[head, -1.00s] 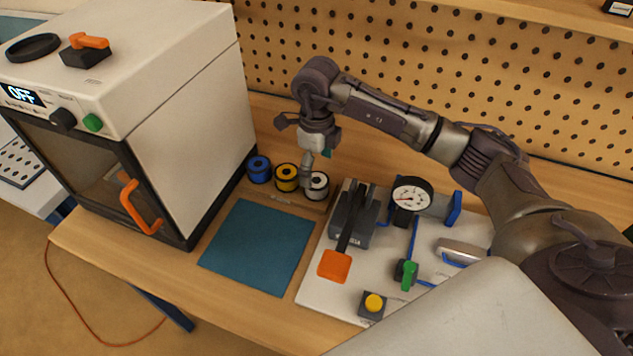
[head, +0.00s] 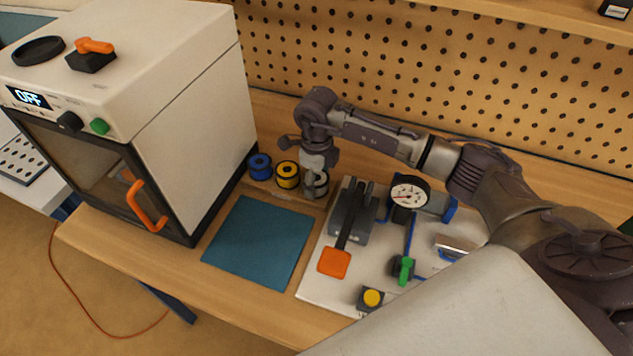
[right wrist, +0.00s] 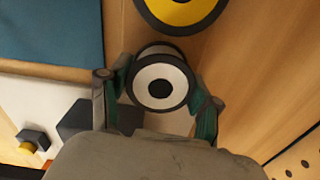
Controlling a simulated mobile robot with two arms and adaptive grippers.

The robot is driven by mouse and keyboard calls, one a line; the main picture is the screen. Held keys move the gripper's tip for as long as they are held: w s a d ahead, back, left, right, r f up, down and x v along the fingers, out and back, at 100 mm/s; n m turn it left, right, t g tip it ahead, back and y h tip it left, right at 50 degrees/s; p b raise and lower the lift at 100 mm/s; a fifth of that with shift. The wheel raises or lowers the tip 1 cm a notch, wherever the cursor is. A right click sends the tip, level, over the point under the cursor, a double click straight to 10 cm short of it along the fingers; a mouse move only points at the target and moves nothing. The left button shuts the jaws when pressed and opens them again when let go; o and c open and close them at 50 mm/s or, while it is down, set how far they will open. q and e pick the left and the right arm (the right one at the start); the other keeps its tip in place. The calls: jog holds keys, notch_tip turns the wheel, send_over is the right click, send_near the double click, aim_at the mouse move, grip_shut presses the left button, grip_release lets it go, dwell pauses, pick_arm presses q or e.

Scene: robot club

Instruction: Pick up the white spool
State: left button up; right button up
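The white spool (head: 322,184) has dark flanges and stands at the right end of a row of spools. It is partly hidden behind my right gripper (head: 314,190) in the head view. In the right wrist view the spool (right wrist: 160,84) shows end-on, with a white face and a dark hub. It sits between the green-padded fingers of my right gripper (right wrist: 160,98), one on each side. The fingers look spread around it, and I cannot tell whether the pads touch it. My left gripper is in neither view.
A yellow spool (head: 287,175) and a blue spool (head: 260,166) stand just left of the white one. A teal mat (head: 258,243) lies in front. A board with a gauge (head: 409,192) and levers is to the right, a white oven (head: 190,125) to the left, pegboard (head: 420,85) behind.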

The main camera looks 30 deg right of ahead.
jog(key=c, duration=0.6)
jog(key=shift+o, duration=0.2)
jog(key=shift+r, duration=0.1)
